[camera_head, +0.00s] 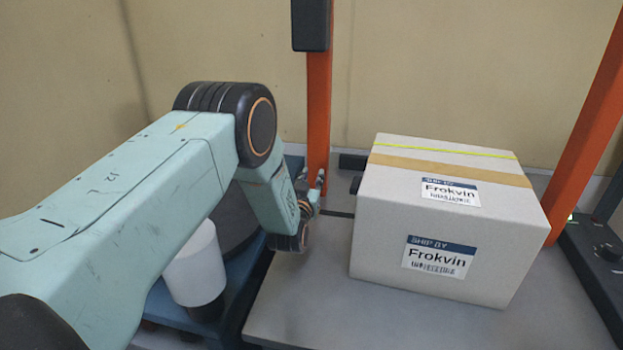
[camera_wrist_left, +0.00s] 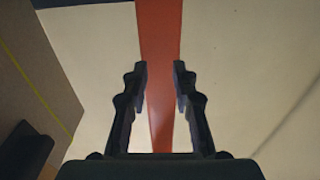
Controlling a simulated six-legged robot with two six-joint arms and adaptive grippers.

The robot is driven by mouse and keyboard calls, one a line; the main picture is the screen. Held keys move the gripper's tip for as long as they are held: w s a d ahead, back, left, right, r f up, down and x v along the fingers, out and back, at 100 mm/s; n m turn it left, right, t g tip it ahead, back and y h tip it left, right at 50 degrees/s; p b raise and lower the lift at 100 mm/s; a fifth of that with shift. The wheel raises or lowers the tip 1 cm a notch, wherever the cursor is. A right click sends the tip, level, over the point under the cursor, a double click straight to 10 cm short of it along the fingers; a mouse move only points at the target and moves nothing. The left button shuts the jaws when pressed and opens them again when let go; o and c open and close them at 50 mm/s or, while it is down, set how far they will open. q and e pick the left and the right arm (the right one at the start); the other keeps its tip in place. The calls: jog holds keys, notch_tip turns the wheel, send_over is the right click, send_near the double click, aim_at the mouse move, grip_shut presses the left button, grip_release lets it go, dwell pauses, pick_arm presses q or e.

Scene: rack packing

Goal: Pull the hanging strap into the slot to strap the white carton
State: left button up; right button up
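The white carton (camera_head: 375,235) stands on the grey table, with tan tape and "Frokvin" labels. A thin yellow-green strap (camera_head: 440,147) runs across its top near the back; no loose hanging end can be made out. In the left wrist view, the carton (camera_wrist_left: 45,60) shows at the left with the yellow strap (camera_wrist_left: 33,85) along it. My left gripper (camera_head: 319,187) is left of the carton, by the foot of the orange post. In the wrist view the left gripper (camera_wrist_left: 160,72) is open, with nothing visible between its fingers. A dark slot-like strip (camera_head: 337,213) lies in the table beside the carton. My right gripper is out of view.
An orange post (camera_head: 318,100) rises behind my left gripper; another orange post (camera_head: 590,120) stands right of the carton. A dark control box with a knob (camera_head: 608,252) is at the right edge. A white cylinder (camera_head: 195,265) is at lower left. The table front (camera_head: 310,310) is clear.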

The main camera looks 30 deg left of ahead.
pick_arm(q)
jog(key=v, duration=1.2)
dwell(0.5)
